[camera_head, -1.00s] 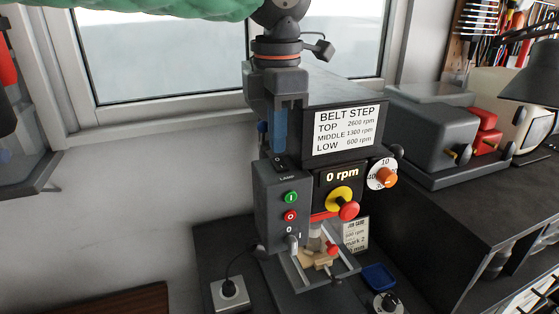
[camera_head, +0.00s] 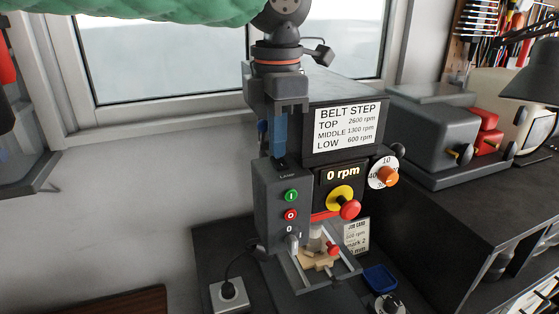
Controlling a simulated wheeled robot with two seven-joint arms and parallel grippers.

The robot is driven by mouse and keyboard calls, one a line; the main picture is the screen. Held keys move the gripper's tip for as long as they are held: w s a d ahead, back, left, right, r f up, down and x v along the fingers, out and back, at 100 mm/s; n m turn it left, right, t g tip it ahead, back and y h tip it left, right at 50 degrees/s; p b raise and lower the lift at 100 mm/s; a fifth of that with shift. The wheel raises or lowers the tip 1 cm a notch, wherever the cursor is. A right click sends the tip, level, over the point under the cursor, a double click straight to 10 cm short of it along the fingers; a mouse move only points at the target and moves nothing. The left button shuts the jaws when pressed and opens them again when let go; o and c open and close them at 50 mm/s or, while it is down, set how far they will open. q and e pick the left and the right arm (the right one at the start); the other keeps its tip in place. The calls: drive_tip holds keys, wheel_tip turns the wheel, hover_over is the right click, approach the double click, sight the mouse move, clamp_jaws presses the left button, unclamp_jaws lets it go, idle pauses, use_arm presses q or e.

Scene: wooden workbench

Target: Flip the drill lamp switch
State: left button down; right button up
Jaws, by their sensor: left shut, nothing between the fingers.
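The grey drill (camera_head: 345,90) stands on the bench with a "BELT STEP" label and a "0 rpm" display. Its control box (camera_head: 281,215) has a green button (camera_head: 291,196), a red button (camera_head: 291,215) and a small lever at the bottom. The word LAMP is faintly readable near the box's top edge. My left gripper (camera_head: 280,157) points down from above, its blue fingers shut and empty. Its fingertips are at the top of the control box and cover the lamp switch. Whether they touch it, and the switch's position, I cannot tell. My right gripper is not in view.
A yellow and red emergency knob (camera_head: 347,206) and an orange dial knob (camera_head: 390,176) are on the drill's front. A socket with a cable (camera_head: 229,292) is at lower left. A grey machine with red parts (camera_head: 440,130) stands at right. The window is behind.

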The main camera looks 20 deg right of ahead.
use_arm(q)
drive_tip(key=shift+f, duration=0.3)
drive_tip(key=shift+r+p, duration=0.3)
drive_tip(key=shift+r, duration=3.2)
